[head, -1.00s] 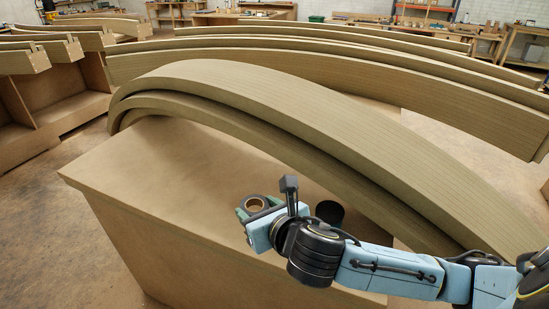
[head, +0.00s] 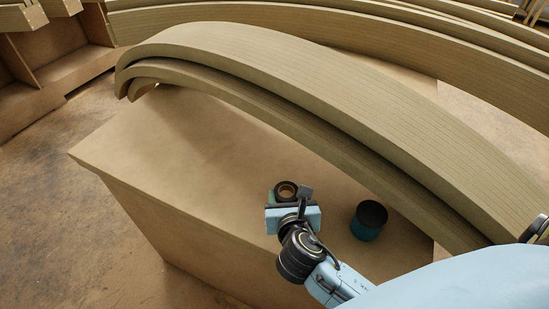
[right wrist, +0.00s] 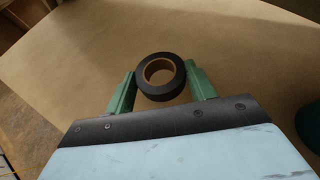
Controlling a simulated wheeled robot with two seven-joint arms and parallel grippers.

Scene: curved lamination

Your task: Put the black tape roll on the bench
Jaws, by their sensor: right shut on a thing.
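The black tape roll (head: 286,190) has a tan core and shows just past my right gripper in the head view. In the right wrist view the tape roll (right wrist: 161,77) sits between the two green fingers of my right gripper (right wrist: 161,84), which are shut on its sides. The bench (head: 190,150) is a brown box-like block with a flat top, and the roll is over that top. I cannot tell whether the roll touches the surface. My left gripper is not in view.
A dark teal cylinder (head: 368,221) stands on the bench top to the right of my right gripper. Large curved laminated beams (head: 300,95) arch along the bench's far side. The bench top to the left is clear.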

